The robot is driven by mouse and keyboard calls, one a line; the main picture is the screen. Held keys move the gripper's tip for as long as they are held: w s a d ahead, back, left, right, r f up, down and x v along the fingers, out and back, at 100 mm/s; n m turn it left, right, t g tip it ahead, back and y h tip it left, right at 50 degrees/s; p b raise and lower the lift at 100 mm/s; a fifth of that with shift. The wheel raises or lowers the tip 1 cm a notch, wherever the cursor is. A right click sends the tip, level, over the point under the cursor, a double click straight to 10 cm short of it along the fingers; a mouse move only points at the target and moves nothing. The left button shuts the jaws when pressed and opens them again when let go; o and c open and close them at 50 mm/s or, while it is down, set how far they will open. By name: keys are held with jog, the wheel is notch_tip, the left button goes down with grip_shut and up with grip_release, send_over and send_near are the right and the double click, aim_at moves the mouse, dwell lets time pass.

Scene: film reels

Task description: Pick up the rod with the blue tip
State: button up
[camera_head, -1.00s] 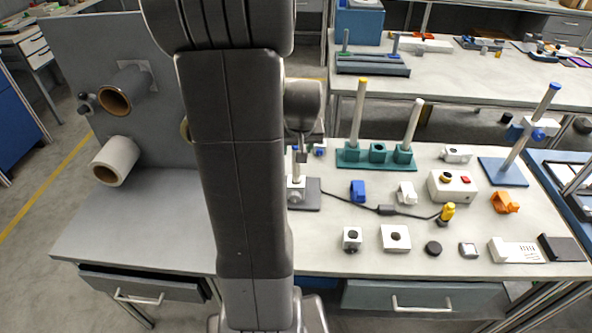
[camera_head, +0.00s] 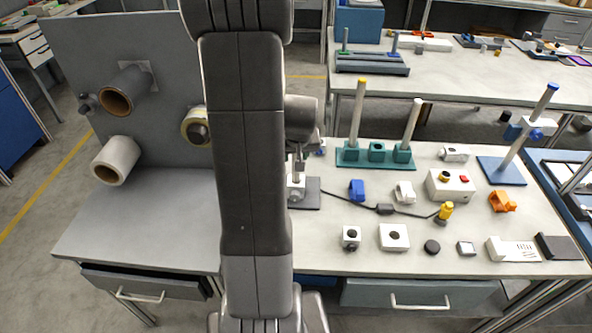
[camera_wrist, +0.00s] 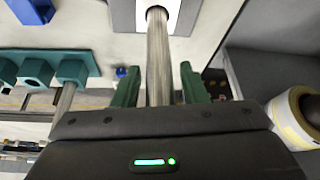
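In the wrist view my gripper (camera_wrist: 160,74) has its two green fingers apart, one on each side of a grey rod (camera_wrist: 158,50). A narrow gap shows between the rod and each finger. The rod's far end meets a white block on a dark plate; its near end is hidden behind my gripper, so its tip colour cannot be seen. In the head view this white block (camera_head: 297,188) shows beside my arm, which hides most of the rod. Another rod with a blue tip (camera_head: 553,88) stands tilted on a blue base (camera_head: 502,172) at the right.
A teal rack (camera_head: 377,153) holds a yellow-tipped rod (camera_head: 358,112) and a pale-tipped rod (camera_head: 413,122). A grey panel with reels, including a tape reel (camera_head: 195,127), stands left of my arm. Small blocks, a cable and a control box (camera_head: 451,187) lie to the right.

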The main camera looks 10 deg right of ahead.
grip_shut()
